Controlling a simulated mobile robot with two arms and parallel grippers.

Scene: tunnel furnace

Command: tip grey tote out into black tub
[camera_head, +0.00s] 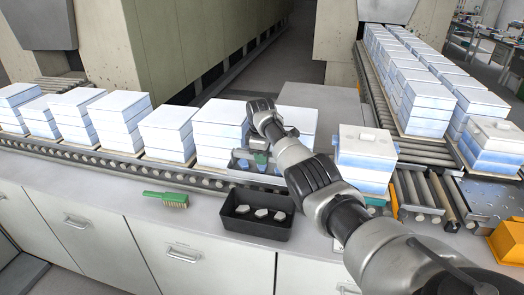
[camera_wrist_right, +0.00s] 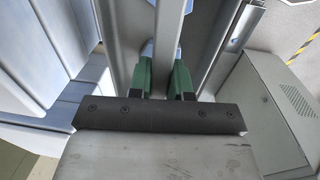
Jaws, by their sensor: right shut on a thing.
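The black tub (camera_head: 255,229) sits on the grey counter in the head view, with three pale grey-white pieces (camera_head: 262,213) in it. The grey tote (camera_head: 240,164) is in the air above and behind the tub, partly hidden by my right arm. My right gripper (camera_head: 262,158) is shut on the tote. In the right wrist view its green-padded fingers (camera_wrist_right: 165,82) close on a grey wall of the tote (camera_wrist_right: 166,45). The inside of the tote is not clearly seen. My left gripper is not in view.
A green brush (camera_head: 166,198) lies on the counter left of the tub. Stacks of blue-white blocks (camera_head: 167,126) stand on the roller conveyor (camera_head: 95,158) behind. A white box stack (camera_head: 364,160) is right of my arm, with a yellow-orange bin (camera_head: 508,242) at the far right.

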